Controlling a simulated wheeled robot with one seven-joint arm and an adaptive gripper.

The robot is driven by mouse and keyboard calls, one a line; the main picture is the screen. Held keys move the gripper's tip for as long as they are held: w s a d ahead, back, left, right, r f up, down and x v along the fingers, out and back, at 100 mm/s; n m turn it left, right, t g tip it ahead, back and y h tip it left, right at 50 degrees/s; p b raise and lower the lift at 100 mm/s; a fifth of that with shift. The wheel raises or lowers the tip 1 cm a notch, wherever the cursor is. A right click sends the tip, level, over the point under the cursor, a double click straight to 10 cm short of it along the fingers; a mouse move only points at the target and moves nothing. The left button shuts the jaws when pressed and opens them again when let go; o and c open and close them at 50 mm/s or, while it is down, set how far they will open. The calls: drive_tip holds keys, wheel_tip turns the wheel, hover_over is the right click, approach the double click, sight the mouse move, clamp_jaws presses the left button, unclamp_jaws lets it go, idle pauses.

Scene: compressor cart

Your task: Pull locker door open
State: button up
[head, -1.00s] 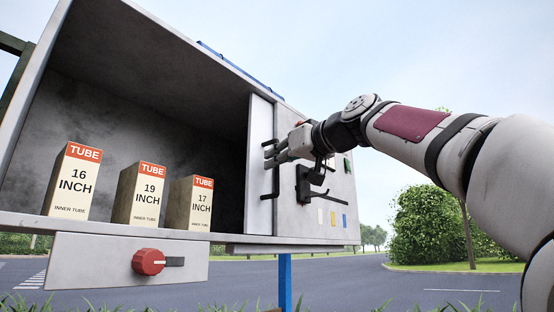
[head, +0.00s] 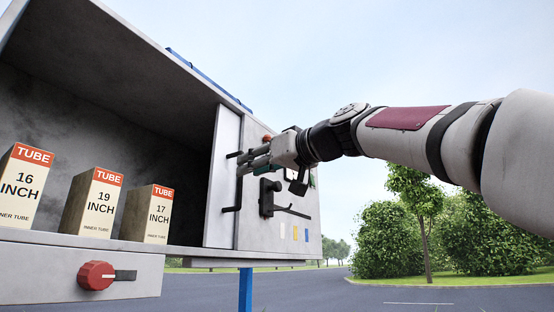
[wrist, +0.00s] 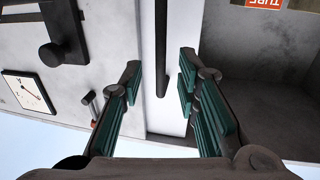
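The pale locker door (head: 222,175) is a narrow upright panel at the right side of the open compartment. It also shows as a white strip in the wrist view (wrist: 179,25). Its dark bar handle (head: 238,190) stands upright on the right part of the door. My gripper (head: 244,163) is open at the upper part of the handle. In the wrist view the handle (wrist: 161,50) lies between my two spread fingers (wrist: 160,82), with gaps on both sides. Contact between the fingers and the handle does not show.
Several-inch tube boxes (head: 92,205) stand on the compartment floor (head: 180,250). A red knob (head: 96,275) is on the panel below. A black latch (head: 268,198) sits on the grey panel right of the door, and a gauge (wrist: 29,92) shows in the wrist view. Open road lies behind.

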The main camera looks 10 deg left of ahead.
drive_tip(key=v, duration=0.7)
idle(0.4)
drive_tip(key=s+d+f+m+h, duration=0.2)
drive_tip(key=d+f+h, duration=0.15)
drive_tip(key=f, duration=0.45)
drive_tip(key=s+d+f+m+g+h, duration=0.1)
drive_tip(key=s+d+f+m+h, duration=0.2)
drive_tip(key=f, duration=0.6)
drive_tip(key=s+d+f+m+h, duration=0.1)
drive_tip(key=s+d+f+h, duration=0.1)
drive_tip(key=d+f, duration=0.45)
drive_tip(key=s+d+f+m+g+h, duration=0.1)
drive_tip(key=s+d+f, duration=0.4)
drive_tip(key=f, duration=0.5)
drive_tip(key=s+d+f+m+g+h, duration=0.2)
drive_tip(key=s+d+f, duration=0.3)
drive_tip(key=s+f, duration=0.3)
drive_tip(key=s+d+f+m+g+h, duration=0.1)
drive_tip(key=s+d+f, duration=0.4)
drive_tip(key=f, duration=0.7)
drive_tip(key=shift+s+m+g+h, duration=0.4)
drive_tip(key=shift+s+m+h, duration=0.2)
drive_tip(key=shift+s+h, duration=0.5)
drive_tip(key=shift+w+a+r, duration=0.1)
drive_tip(key=shift+w+a, duration=0.1)
drive_tip(key=shift+w, duration=0.05)
